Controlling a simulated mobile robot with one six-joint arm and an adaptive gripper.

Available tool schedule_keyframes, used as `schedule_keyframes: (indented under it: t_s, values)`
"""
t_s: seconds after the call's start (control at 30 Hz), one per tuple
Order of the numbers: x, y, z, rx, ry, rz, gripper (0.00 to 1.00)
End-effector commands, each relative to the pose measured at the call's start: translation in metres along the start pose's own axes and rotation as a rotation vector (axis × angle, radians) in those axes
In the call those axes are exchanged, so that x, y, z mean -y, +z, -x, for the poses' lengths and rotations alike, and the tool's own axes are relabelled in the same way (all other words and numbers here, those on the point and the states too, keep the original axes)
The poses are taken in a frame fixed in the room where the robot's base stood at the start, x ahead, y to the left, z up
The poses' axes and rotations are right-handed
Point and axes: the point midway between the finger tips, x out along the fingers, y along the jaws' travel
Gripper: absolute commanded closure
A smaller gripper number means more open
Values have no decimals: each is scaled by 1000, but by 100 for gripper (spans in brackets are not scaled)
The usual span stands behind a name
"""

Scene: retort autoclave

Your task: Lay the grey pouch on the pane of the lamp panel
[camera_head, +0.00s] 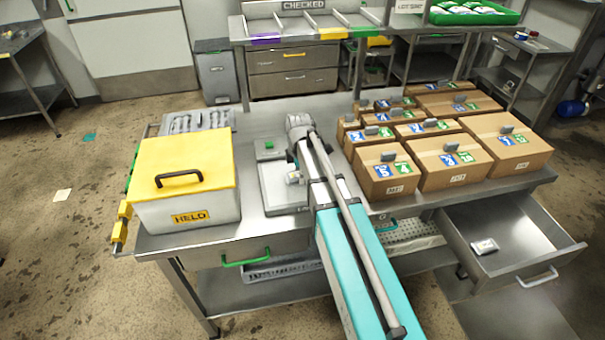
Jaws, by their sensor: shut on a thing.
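My gripper (294,178) is low over the lamp panel (273,191), a flat pale pane in a grey frame on the steel table. My own arm covers much of the gripper and the panel's right side. A small pale grey piece shows at the gripper; it looks like part of the grey pouch, mostly hidden. I cannot tell whether it touches the pane. A small box with a green button (269,147) sits just behind the panel.
A white box with a yellow lid (184,160), marked HELD, stands left of the panel. Several cardboard boxes (450,163) fill the table's right side. An open drawer (520,238) at front right holds a small pale labelled item (485,247). A CHECKED rack (305,22) stands behind.

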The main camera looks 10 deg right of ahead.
Motion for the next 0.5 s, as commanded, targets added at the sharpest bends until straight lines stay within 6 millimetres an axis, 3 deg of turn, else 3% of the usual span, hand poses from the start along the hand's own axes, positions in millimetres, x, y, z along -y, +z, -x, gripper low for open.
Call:
schedule_keyframes:
  t_s: [0.03,0.17,0.2,0.5]
  values:
    - [0,0,-1,0,0,0,26]
    - [0,0,0,0,0,0,2]
    - [0,0,0,0,0,0,0]
    - [0,0,0,0,0,1,0]
